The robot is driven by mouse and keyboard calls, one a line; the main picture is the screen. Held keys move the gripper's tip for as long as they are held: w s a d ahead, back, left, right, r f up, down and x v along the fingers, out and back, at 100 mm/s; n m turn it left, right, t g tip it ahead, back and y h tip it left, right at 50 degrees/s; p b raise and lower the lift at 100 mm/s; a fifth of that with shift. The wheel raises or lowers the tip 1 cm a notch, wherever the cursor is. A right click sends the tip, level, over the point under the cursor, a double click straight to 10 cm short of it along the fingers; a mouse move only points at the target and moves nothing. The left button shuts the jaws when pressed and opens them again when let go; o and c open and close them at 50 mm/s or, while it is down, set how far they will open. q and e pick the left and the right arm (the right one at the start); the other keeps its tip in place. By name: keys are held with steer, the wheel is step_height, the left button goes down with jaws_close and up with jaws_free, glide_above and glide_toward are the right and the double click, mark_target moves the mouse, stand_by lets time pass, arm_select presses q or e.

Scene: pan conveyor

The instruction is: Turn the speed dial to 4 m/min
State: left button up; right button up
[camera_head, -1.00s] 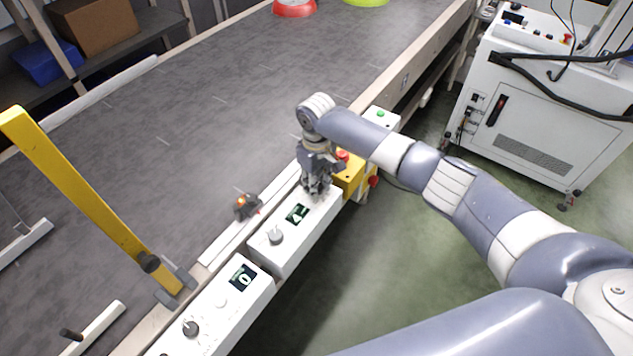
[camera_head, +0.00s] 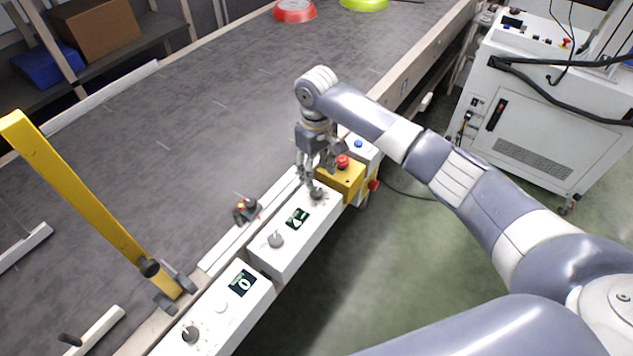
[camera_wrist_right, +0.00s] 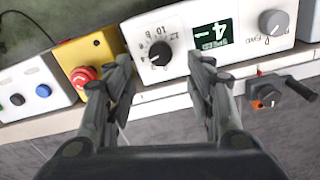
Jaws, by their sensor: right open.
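The speed dial (camera_head: 317,193) is a dark round knob at the far end of a white control box (camera_head: 278,262). In the right wrist view the dial (camera_wrist_right: 160,53) has a white pointer mark and a printed number scale around it. The display (camera_head: 297,217) beside it has light characters on dark green. In the wrist view the display (camera_wrist_right: 213,38) shows a large figure like a 4 with another mark; the exact reading is unclear. My right gripper (camera_head: 313,177) is open just above the dial, its fingers (camera_wrist_right: 162,65) apart on either side. My left gripper is out of view.
A yellow box with a red button (camera_head: 342,161) stands close beyond the dial. Another knob (camera_head: 276,240) is on the same white box. A second box (camera_head: 215,310) displays 0. Green floor lies right.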

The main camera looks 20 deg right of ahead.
steer(key=shift+r, duration=2.4)
